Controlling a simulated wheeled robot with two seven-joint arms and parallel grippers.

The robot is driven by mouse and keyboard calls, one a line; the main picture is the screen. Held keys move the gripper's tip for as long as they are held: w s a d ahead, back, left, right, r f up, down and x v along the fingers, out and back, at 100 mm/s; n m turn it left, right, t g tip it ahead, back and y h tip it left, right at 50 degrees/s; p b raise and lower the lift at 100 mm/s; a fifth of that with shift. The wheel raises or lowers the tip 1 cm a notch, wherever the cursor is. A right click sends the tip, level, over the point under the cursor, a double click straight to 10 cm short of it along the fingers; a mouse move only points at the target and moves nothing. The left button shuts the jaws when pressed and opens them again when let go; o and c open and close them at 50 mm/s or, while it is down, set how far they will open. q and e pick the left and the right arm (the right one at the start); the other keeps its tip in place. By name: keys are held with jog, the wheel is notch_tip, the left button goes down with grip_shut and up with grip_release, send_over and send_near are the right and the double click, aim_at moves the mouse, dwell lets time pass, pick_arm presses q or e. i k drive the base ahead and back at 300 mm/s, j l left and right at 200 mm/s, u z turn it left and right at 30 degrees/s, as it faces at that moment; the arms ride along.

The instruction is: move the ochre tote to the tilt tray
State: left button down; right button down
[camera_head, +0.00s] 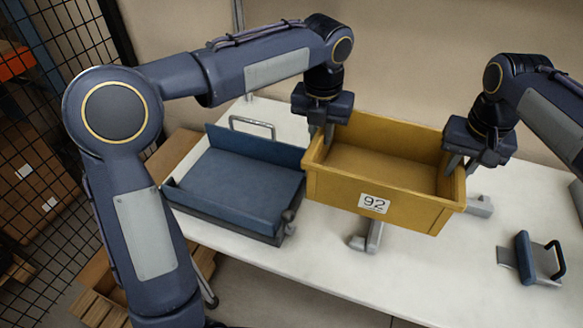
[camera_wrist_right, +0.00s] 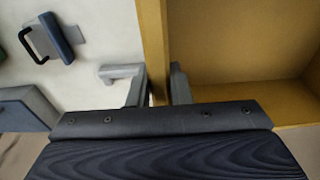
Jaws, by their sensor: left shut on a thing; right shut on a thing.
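The ochre tote (camera_head: 330,189) is an open, empty box with a white label reading 92 on its front. It is right of the tilt tray in the head view, apparently held above the table. My left gripper (camera_head: 325,128) is shut on its left wall. My right gripper (camera_head: 462,160) is shut on its right wall; the right wrist view shows the fingers (camera_wrist_right: 157,88) on both sides of the ochre wall (camera_wrist_right: 153,45). The blue tilt tray (camera_head: 235,178) stands empty on the table's left part, with raised walls and a metal handle at its back.
The white table (camera_head: 330,262) has bare room in front. A grey metal stand (camera_head: 374,238) shows below the tote. A small blue block with a black handle (camera_head: 524,256) lies at the right. A black mesh fence (camera_head: 40,130) stands at the left.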

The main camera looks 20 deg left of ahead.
aim_at(238, 183)
jog(key=k+j, duration=0.1)
jog(key=j, duration=0.35)
jog(key=k+j, duration=0.1)
jog(key=j, duration=0.4)
jog(key=k+j, duration=0.1)
jog(key=j, duration=0.35)
jog(key=k+j, duration=0.1)
jog(key=j, duration=0.35)
